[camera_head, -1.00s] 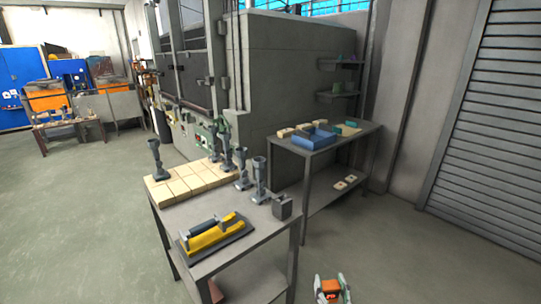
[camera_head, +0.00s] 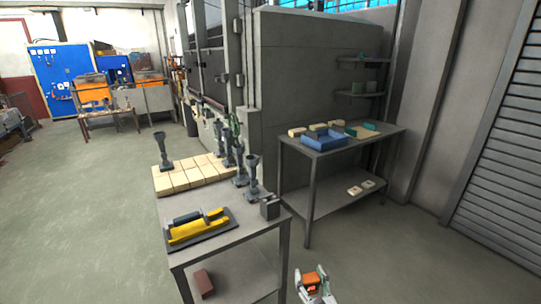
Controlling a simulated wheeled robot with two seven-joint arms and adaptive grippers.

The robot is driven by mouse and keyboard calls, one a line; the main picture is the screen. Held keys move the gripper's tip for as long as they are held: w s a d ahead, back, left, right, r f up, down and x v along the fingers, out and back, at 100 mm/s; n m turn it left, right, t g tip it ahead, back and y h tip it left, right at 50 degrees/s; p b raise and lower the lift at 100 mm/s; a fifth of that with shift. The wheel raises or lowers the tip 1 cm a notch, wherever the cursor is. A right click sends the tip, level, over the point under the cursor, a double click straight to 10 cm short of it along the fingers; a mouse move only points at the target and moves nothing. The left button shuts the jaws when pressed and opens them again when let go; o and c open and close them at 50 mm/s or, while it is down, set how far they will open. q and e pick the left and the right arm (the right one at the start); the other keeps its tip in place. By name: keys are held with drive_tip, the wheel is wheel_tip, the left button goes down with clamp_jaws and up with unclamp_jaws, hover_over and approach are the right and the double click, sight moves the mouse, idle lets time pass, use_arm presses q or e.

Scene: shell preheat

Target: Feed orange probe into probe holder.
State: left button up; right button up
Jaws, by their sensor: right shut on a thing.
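My right gripper (camera_head: 313,286) shows at the bottom edge, right of the near table, and is shut on an orange piece, which I take to be the orange probe (camera_head: 312,279). Only a small part of the probe shows, and the rest is hidden or out of frame. A small grey slotted block (camera_head: 270,208), probably the probe holder, stands upright on the near table's right corner. The gripper is apart from it, lower and nearer to me in the picture. My left gripper is not in view.
The near grey table (camera_head: 220,237) bears a yellow tool (camera_head: 190,231) on a dark tray, pale blocks (camera_head: 185,178) and several grey funnel-like pieces (camera_head: 252,178). Floor at left is clear.

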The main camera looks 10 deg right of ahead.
drive_tip(key=shift+d, duration=0.2)
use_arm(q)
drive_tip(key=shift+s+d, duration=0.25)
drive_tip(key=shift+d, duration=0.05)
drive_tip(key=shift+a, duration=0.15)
